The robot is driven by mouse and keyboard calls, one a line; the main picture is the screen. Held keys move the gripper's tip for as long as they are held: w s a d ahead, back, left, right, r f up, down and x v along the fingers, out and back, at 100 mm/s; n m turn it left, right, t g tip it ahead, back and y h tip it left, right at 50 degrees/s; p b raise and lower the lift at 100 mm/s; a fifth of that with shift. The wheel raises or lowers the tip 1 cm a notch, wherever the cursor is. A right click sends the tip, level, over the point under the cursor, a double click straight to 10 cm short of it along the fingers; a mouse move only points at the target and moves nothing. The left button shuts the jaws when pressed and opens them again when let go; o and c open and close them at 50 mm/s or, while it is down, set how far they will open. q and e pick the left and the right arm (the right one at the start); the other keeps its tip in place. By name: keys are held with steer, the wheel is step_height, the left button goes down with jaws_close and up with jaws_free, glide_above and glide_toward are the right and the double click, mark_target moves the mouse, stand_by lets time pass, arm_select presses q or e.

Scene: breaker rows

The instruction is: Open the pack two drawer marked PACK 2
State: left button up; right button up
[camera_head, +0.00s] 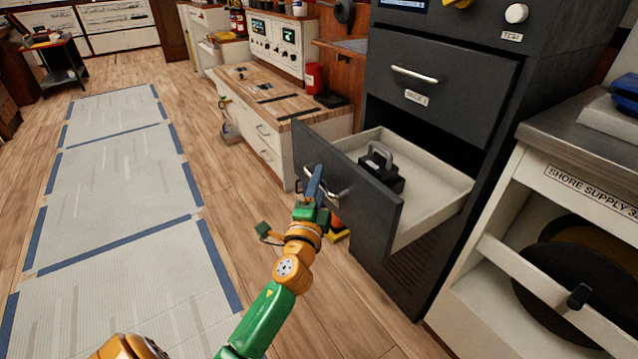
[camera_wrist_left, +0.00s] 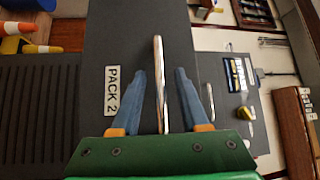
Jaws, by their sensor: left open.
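The PACK 2 drawer (camera_head: 376,205) is the lower drawer of the dark cabinet and stands well pulled out, its pale inside showing. A black pack with a grey handle (camera_head: 380,170) sits in it. The PACK 2 label (camera_wrist_left: 111,92) shows on the drawer front in the left wrist view. My left gripper (camera_head: 317,172) is at the drawer front; in the wrist view its blue fingers (camera_wrist_left: 166,75) are open, with the metal bar handle (camera_wrist_left: 159,80) between them and gaps beside it. In the head view the gripper partly hides the handle. My right gripper is not in view.
The upper drawer marked PACK 1 (camera_head: 440,85) is closed. A white bench marked SHORE SUPPLY (camera_head: 500,250) stands close on the right. A wood-topped low cabinet (camera_head: 245,80) stands behind the open drawer. The floor left of my arm is clear, with taped white sheeting (camera_head: 120,175).

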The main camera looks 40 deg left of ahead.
arm_select(q)
steer(key=v, duration=0.7)
steer(key=shift+b, duration=0.3)
